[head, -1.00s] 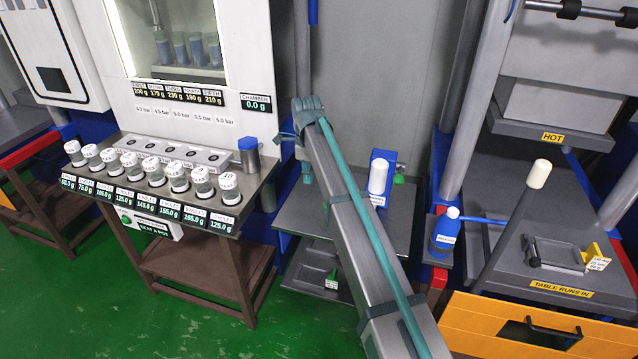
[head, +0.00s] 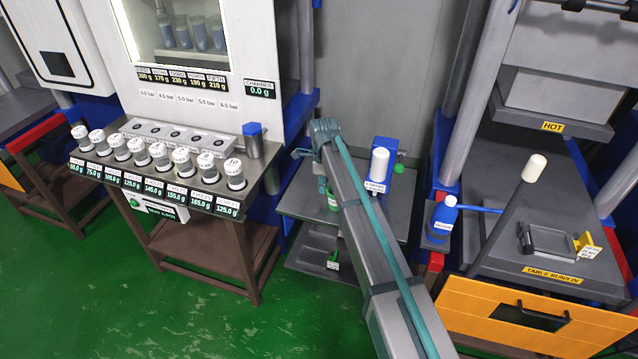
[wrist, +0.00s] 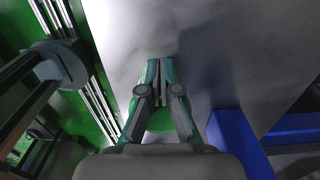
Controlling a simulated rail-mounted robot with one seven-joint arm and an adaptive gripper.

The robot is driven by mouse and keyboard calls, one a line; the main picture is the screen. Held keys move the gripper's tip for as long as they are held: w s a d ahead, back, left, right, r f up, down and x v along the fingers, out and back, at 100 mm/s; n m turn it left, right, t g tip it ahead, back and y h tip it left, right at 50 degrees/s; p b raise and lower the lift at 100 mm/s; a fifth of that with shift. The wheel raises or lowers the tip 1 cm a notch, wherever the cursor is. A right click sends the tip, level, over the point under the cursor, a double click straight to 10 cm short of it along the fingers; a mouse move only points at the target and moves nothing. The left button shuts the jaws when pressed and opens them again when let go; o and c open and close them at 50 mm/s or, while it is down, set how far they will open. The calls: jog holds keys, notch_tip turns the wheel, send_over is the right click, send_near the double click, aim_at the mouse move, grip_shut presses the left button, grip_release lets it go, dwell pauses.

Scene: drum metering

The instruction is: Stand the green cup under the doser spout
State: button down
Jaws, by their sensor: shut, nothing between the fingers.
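The green cup (head: 332,199) shows in the head view as a small green shape with a pale label, beside my arm and partly hidden by it. In the wrist view, a rounded green shape (wrist: 161,122), probably the cup, lies behind my fingers. My gripper (wrist: 160,62) is shut and empty, its two teal fingertips together. I cannot tell its distance from the cup. In the head view my arm hides most of the gripper. The doser (head: 379,165) is a blue stand with a white cylinder and a green knob, right of the cup.
The grey table (head: 299,203) under the doser has bare room at its left. A rack of white-lidded jars (head: 158,155) stands to the left. A blue bottle (head: 443,218) and the hot press (head: 552,126) stand to the right.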

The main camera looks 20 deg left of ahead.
jog(key=d+b, duration=0.1)
jog(key=d, duration=0.5)
jog(key=shift+w+d, duration=0.1)
jog(key=shift+d, duration=0.1)
jog(key=shift+a, duration=0.1)
jog(key=a, duration=0.4)
jog(key=shift+a, duration=0.1)
notch_tip(320, 180, up, 10)
jog(key=b, duration=0.3)
